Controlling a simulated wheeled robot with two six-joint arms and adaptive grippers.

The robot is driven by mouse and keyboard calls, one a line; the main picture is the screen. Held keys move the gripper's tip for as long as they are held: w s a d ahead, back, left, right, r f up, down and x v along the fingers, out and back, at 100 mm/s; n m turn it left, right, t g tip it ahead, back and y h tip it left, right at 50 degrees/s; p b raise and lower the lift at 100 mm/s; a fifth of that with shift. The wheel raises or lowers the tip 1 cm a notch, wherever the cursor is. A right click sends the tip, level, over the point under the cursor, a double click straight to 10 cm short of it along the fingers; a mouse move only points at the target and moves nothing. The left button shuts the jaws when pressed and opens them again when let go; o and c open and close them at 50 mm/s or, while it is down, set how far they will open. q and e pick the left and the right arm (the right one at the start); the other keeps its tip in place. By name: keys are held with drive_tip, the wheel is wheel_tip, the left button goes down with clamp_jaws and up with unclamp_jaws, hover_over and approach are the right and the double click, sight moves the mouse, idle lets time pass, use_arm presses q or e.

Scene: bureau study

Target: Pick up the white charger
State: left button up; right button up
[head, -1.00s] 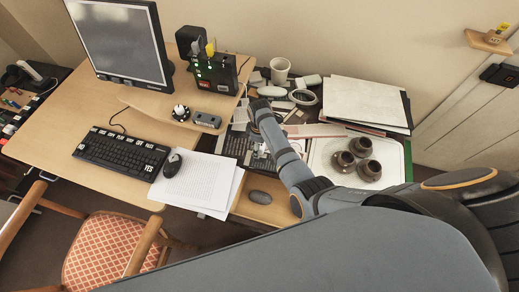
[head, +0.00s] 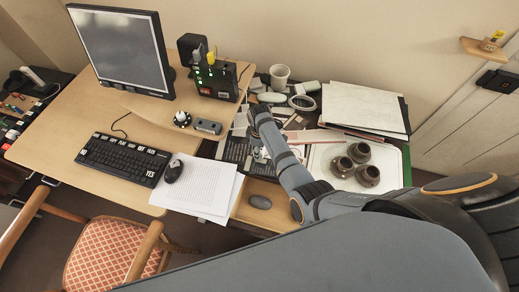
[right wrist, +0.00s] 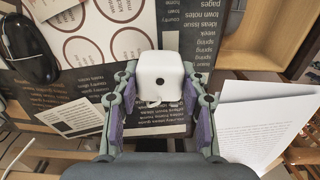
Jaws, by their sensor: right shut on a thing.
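The white charger (right wrist: 160,75) is a small rounded white block with a dark hole in its face, in the middle of the right wrist view. My right gripper (right wrist: 160,108) is shut on it, with one purple-padded finger at each side. Dark printed sheets lie beneath it. In the head view my right arm reaches over the cluttered side desk and hides most of the gripper and charger. My left gripper is in neither view.
A tray (head: 316,173) with several brown pots stands right of my arm, with stacked folders (head: 365,105) behind. A white cup (head: 279,75) stands at the back. The monitor (head: 122,48), keyboard (head: 123,158) and a chair (head: 112,252) are at the left.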

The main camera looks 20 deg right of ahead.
wheel_tip(320, 180, up, 17)
drive_tip(key=p, duration=1.5)
drive_tip(key=shift+p, duration=0.4)
drive_tip(key=shift+f, duration=0.15)
